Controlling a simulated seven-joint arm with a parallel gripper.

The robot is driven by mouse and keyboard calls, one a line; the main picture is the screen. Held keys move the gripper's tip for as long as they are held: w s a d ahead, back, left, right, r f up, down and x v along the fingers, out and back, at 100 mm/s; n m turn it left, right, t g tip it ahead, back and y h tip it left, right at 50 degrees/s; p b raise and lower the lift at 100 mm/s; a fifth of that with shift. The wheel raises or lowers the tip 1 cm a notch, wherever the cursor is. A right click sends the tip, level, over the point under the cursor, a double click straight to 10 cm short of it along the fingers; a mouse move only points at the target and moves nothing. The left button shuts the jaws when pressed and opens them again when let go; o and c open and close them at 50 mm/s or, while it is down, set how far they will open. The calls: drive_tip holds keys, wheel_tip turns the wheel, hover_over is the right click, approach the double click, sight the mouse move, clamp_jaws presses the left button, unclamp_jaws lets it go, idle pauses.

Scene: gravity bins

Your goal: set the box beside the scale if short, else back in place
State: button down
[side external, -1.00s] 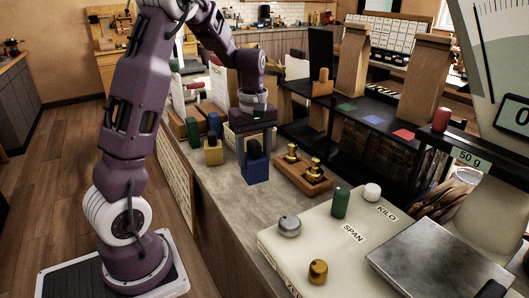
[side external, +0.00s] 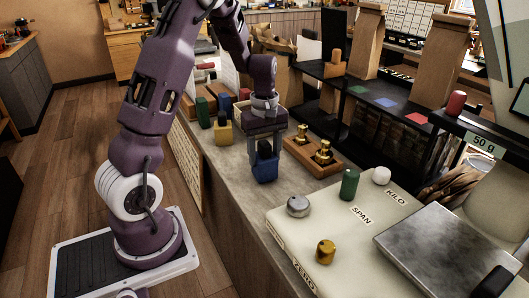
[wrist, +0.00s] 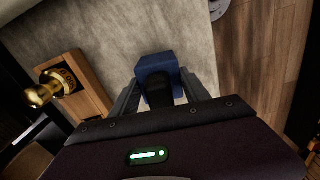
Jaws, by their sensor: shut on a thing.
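A blue box (side external: 265,171) with a black top piece hangs from or stands under my gripper (side external: 265,150), whose fingers are shut on the black piece. It is at the counter, in front of the wooden weight tray; I cannot tell whether its base touches. In the wrist view the blue box (wrist: 157,65) sits between the fingertips of my gripper (wrist: 160,90), with the black piece nearer the camera. The cream scale (side external: 350,235) stands at the right, with a bare metal pan (side external: 440,250). Its dial is mostly out of view.
A wooden tray (side external: 296,149) with two brass weights is close right of the box. Yellow (side external: 222,132) and green (side external: 203,112) boxes stand to its left. Knobs project from the scale's top. A black shelf (side external: 400,105) runs behind. Counter between box and scale is clear.

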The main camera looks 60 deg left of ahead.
sight(265, 142)
drive_tip(key=shift+f, duration=0.5)
drive_tip(key=shift+c, duration=2.3)
unclamp_jaws()
drive_tip(key=shift+r, duration=0.1)
wheel_tip(265, 142, up, 7)
